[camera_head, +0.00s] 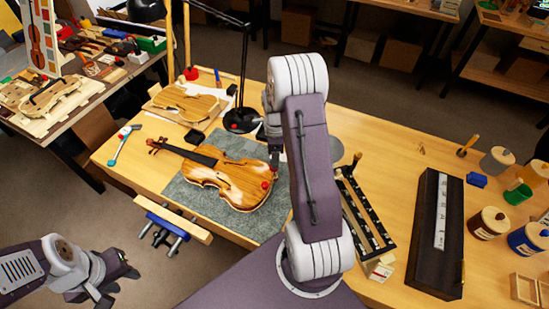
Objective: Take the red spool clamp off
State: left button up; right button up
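The violin (236,181) lies face up on a grey mat (183,196), its neck pointing left. A small red spool clamp (265,185) sits at the edge of its lower body, just left of my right arm. My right gripper (274,158) points down by the violin's right edge, close to the clamp. It is small, dark and partly hidden by my arm, so its finger state and any contact are unclear. My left gripper (121,286) hangs at the lower left, off the bench, with its dark fingers apart and nothing between them.
A black lamp (241,120) stands behind the violin. A vise (165,228) juts from the front edge. A violin plate (184,102) lies at the back left.

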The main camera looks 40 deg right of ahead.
jog(key=shift+f, duration=0.9)
grip_shut()
